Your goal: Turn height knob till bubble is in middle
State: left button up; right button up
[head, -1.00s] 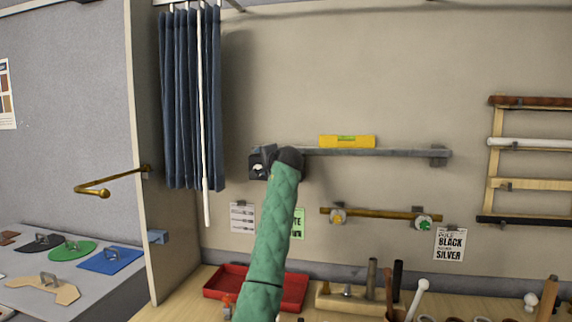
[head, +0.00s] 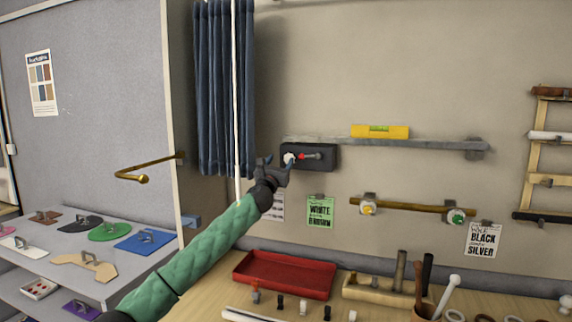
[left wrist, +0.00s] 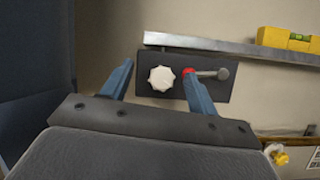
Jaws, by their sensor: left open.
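A dark box (head: 324,152) is on the wall under the left end of a grey rail (head: 420,144). It carries a white scalloped knob (left wrist: 161,79) and a red-tipped metal lever (left wrist: 212,74). A yellow spirit level (head: 380,131) lies on the rail; its green vial shows, but the bubble is too small to place. My left gripper (head: 279,164) is open just in front of the knob. In the left wrist view the knob appears between the fingers (left wrist: 158,70), the right finger overlapping the lever's red end. I cannot tell if they touch. My right gripper is out of view.
A dark blue curtain (head: 222,90) with a white rod hangs close left of the box. A brass rod (head: 410,205) on two brackets is below the rail. A red tray (head: 285,274) and several small parts lie on the table below.

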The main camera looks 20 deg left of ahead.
pick_arm(q)
notch_tip(320, 180, down, 4)
jog(key=s+m+g+h, duration=0.1)
jog(key=m+h, duration=0.2)
jog(key=m, duration=0.2)
jog(key=a+p+x, duration=0.1)
jog(key=p+x, duration=0.1)
jog(key=x, duration=0.5)
jog(key=shift+w+d+p, duration=0.3)
jog(key=shift+w+p, duration=0.05)
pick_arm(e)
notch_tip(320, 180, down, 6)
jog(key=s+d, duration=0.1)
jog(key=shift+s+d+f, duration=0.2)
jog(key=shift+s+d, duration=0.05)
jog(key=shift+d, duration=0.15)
pick_arm(q)
jog(key=shift+f, duration=0.15)
jog(key=shift+c, duration=0.5)
jog(key=c, duration=0.9)
jog(key=shift+n, duration=0.4)
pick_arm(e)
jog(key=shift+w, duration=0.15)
